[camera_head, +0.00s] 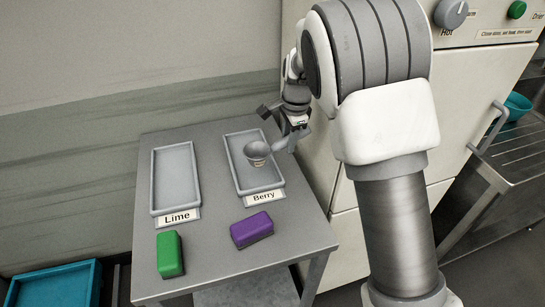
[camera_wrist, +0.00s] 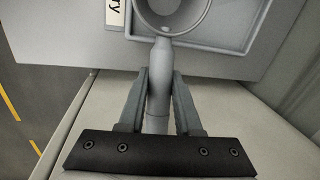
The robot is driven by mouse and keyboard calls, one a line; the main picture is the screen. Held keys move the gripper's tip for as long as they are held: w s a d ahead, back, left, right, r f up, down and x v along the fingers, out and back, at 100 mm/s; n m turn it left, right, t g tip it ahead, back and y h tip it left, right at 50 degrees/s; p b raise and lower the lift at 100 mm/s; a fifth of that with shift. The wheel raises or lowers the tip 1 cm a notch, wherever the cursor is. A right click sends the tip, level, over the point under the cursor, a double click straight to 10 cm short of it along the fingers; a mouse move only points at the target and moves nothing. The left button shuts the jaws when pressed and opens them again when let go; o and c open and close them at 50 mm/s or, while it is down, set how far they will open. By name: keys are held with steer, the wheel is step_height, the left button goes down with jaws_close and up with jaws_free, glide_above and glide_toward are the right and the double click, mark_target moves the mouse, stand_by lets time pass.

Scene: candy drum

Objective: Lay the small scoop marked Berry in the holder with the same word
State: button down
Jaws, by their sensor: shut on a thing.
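My gripper (camera_wrist: 158,95) is shut on the handle of a small grey scoop (camera_wrist: 160,60). In the head view the scoop's bowl (camera_head: 257,150) is over the tray-like holder (camera_head: 240,180) whose label reads Berry (camera_head: 264,196). I cannot tell whether the bowl touches the holder's floor. The gripper (camera_head: 290,140) is at the holder's right side. In the wrist view the bowl shows at the top edge, partly cut off, and the Berry label (camera_wrist: 116,14) is partly in view. Any mark on the scoop is too small to read.
A second holder labelled Lime (camera_head: 158,190) lies empty to the left. A green block (camera_head: 170,254) and a purple block (camera_head: 251,230) lie on the table (camera_head: 212,262) in front. A white machine (camera_head: 465,100) stands close on the right. A teal bin (camera_head: 50,287) is at lower left.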

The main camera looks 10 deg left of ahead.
steer(key=shift+f, duration=3.55)
steer(key=shift+f+b, duration=0.2)
steer(key=shift+b, duration=0.1)
steer(key=c, duration=0.6)
jaws_free()
steer(key=shift+r, duration=0.2)
